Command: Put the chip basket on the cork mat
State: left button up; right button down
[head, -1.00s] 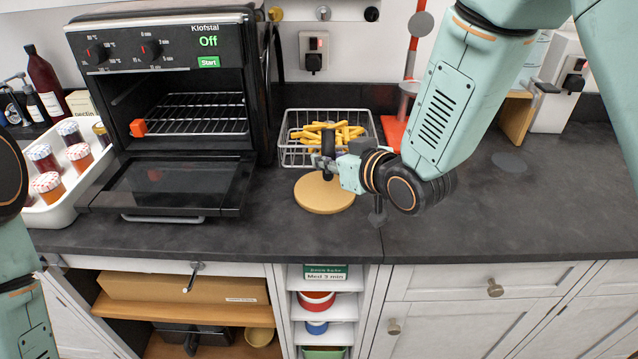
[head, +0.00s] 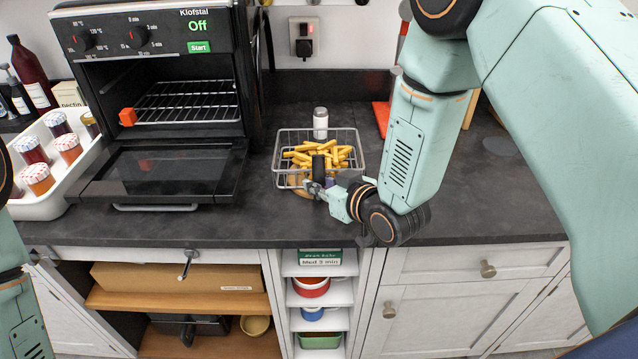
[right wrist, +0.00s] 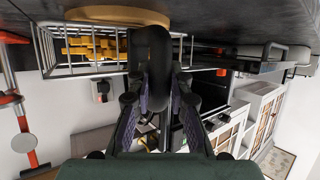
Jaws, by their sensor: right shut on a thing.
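The chip basket (head: 279,160) is a wire basket of yellow chips (head: 318,154) with a dark upright handle (head: 318,168) at its front. My right gripper (head: 316,188) is shut on this handle; the handle also shows between the fingers in the right wrist view (right wrist: 153,60). The round cork mat (head: 299,182) is mostly hidden beneath the basket. The right wrist view, upside down, shows the mat (right wrist: 115,15) against the basket's underside (right wrist: 48,45); I cannot tell whether they touch. My left gripper is out of view.
A toaster oven (head: 150,110) with its door lowered stands left of the basket. A white tray (head: 70,190) of jars is farther left. A small white-capped container (head: 320,122) stands behind the basket. The counter to the right (head: 470,200) is largely clear.

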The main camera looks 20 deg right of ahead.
jog(key=shift+w+d, duration=0.15)
jog(key=shift+w, duration=0.05)
jog(key=c, duration=1.7)
grip_release()
jog(key=shift+f, duration=0.15)
jog(key=o, duration=0.5)
jog(key=shift+s+a+r, duration=0.2)
jog(key=shift+w+d+f, duration=0.1)
jog(key=shift+d, duration=0.15)
jog(key=shift+v, duration=6)
jog(key=s+f+m+g+h, duration=0.2)
jog(key=s+f+g, duration=0.6)
jog(key=s+f, duration=0.7)
jog(key=s+d+f+g, duration=0.1)
jog(key=s+f, duration=0.1)
jog(key=s, duration=0.2)
jog(key=s+f+m+g+h, duration=0.1)
jog(key=s+f+g, duration=0.1)
jog(key=s+f, duration=0.1)
jog(key=s+d+f+m+g+h, duration=0.1)
jog(key=s+f+g, duration=0.1)
jog(key=s, duration=0.3)
jog(key=shift+s+d+f+p, duration=0.3)
jog(key=shift+d+f, duration=0.1)
jog(key=shift+f, duration=0.15)
